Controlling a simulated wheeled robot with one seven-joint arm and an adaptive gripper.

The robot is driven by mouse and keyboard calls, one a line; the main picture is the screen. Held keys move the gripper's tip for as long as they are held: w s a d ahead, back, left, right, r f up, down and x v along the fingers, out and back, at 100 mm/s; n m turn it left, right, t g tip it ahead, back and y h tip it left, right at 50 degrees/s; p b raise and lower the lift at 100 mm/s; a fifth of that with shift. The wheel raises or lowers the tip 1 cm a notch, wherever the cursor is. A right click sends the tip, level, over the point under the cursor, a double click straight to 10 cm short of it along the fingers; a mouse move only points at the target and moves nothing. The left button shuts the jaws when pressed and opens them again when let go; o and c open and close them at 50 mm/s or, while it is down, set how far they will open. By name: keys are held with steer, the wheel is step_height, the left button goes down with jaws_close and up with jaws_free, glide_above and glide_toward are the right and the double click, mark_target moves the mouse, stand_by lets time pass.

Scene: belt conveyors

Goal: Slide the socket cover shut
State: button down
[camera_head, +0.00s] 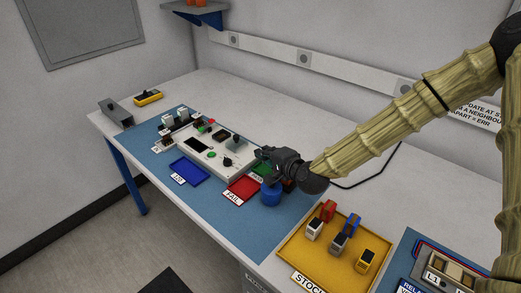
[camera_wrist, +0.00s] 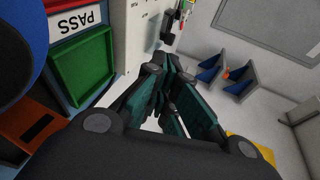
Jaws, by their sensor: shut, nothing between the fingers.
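The white test unit (camera_head: 214,162) lies on the blue mat, with a dark screen, red and green buttons and knobs on top. A grey block (camera_head: 236,141) on its right part may be the socket cover; I cannot tell how far it is slid. My gripper (camera_head: 260,154) is shut and empty by the unit's right end, just right of that block. In the wrist view the shut fingers (camera_wrist: 170,88) point along the unit's white face (camera_wrist: 145,35). A dark part (camera_wrist: 168,30) stands on that face beyond the fingertips. The socket itself cannot be made out.
A blue round thing (camera_head: 270,194) stands below my gripper. The yellow stock tray (camera_head: 292,250) holds several coloured parts.

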mark_target(237, 141)
steer(key=p+x, duration=0.1)
steer(key=x, duration=0.7)
steer(key=r+p+x, duration=0.1)
steer(key=x, duration=0.3)
steer(key=shift+w+a+p, duration=0.1)
steer(key=shift+w+p, duration=0.05)
steer(key=shift+p, duration=0.15)
